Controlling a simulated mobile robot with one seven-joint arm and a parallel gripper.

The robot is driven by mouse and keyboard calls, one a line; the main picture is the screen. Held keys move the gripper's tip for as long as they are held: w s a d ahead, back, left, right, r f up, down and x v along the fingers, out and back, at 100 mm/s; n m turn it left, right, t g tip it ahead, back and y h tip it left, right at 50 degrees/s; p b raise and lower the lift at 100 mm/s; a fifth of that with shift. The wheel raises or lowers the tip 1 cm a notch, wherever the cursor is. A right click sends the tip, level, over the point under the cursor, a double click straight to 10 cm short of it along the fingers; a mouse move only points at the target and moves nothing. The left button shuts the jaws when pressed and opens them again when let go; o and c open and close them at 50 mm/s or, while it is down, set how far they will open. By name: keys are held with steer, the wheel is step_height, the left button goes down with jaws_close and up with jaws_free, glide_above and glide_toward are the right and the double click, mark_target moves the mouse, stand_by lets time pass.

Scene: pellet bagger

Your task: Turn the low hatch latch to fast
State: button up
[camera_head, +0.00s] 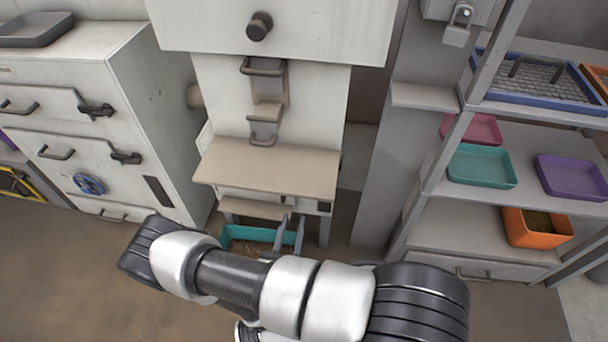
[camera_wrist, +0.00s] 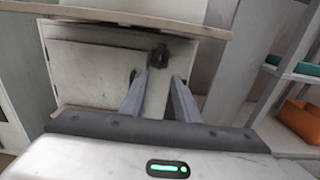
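The low hatch (camera_wrist: 95,72) is a pale panel under the bench board, seen in the wrist view. A small dark latch (camera_wrist: 159,55) sits at its upper right edge, just beyond my fingertips. A dark handle lies partly behind my left finger. Whether the latch is fast cannot be told.
The bench board (camera_head: 268,168) overhangs the hatch. A teal tray (camera_head: 233,232) with brown contents stands on the floor below. A cabinet (camera_head: 160,120) with latched doors is on the left. A rack with trays and an orange bin (camera_head: 535,229) is on the right.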

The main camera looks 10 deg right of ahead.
steer(key=b+x, duration=0.2)
steer(key=x, duration=1.4)
steer(key=shift+b, duration=0.3)
steer(key=shift+w+d, duration=0.1)
steer(key=shift+c, duration=0.4)
jaws_close()
